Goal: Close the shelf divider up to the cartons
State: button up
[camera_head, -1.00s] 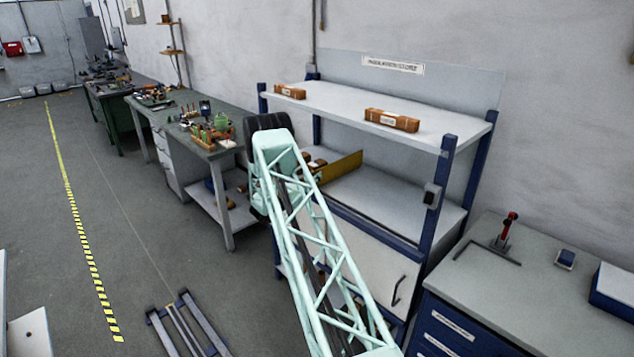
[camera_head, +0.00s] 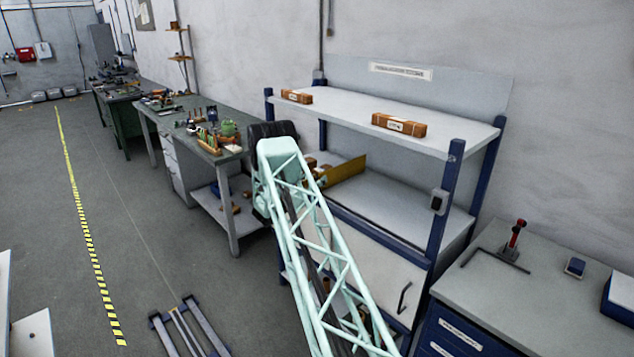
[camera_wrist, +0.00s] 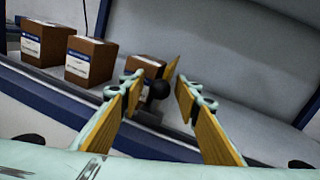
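Three brown cartons with white and blue labels stand on the shelf in the wrist view: a left one (camera_wrist: 45,42), a middle one (camera_wrist: 90,60) and a right one (camera_wrist: 150,66). The yellow shelf divider (camera_wrist: 171,70) stands just right of the right carton, seen nearly edge-on, with a black knob (camera_wrist: 160,89) at its front. My gripper (camera_wrist: 158,82) is open, its two fingers spread to either side of the knob; contact cannot be told. In the head view the divider (camera_head: 345,172) shows on the lower shelf (camera_head: 400,200), and my arm hides the gripper.
The upper shelf (camera_head: 355,112) above holds two brown boxes, one at left (camera_head: 297,96) and one at right (camera_head: 399,125). Blue posts (camera_head: 446,200) frame the rack. The lower shelf is bare right of the divider. A green workbench (camera_head: 200,135) stands left, a grey cabinet (camera_head: 560,300) right.

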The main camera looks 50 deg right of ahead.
jog(key=a, duration=1.2)
dwell(0.3)
jog(key=shift+r, duration=0.1)
dwell(0.6)
